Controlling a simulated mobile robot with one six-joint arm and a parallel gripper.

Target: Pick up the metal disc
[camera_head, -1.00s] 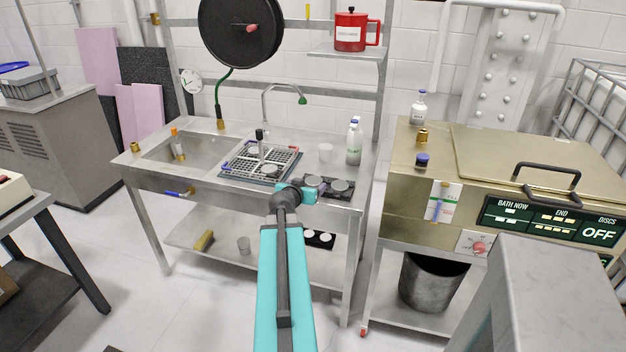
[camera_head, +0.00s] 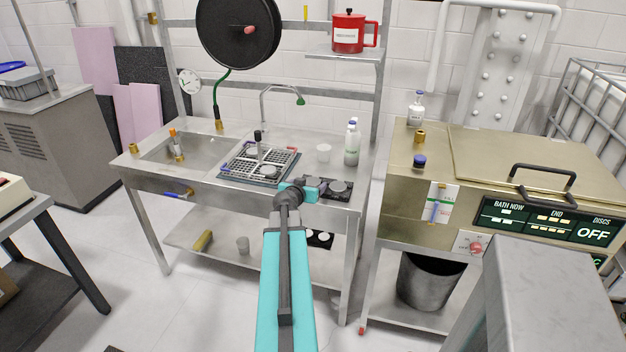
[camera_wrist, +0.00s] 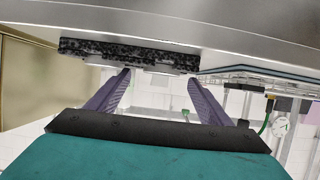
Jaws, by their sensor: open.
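A grey metal disc (camera_head: 339,187) lies flat on a black pad (camera_head: 347,195) at the sink bench's front right. A second disc on this pad is mostly hidden behind my gripper (camera_head: 316,185) in the head view. In the wrist view, which looks upside down, the speckled pad (camera_wrist: 125,50) shows edge-on with a thin disc edge (camera_wrist: 155,70) against it. My gripper (camera_wrist: 160,76) is open there, its two purple fingers apart, with the disc edge beyond and roughly between the tips. Nothing is held. I cannot tell whether a finger touches the disc.
A wire rack (camera_head: 252,166) with discs stands left of the pad. The gold bath machine (camera_head: 400,190) is to the right. Another black pad with white discs (camera_head: 320,238) lies on the lower shelf.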

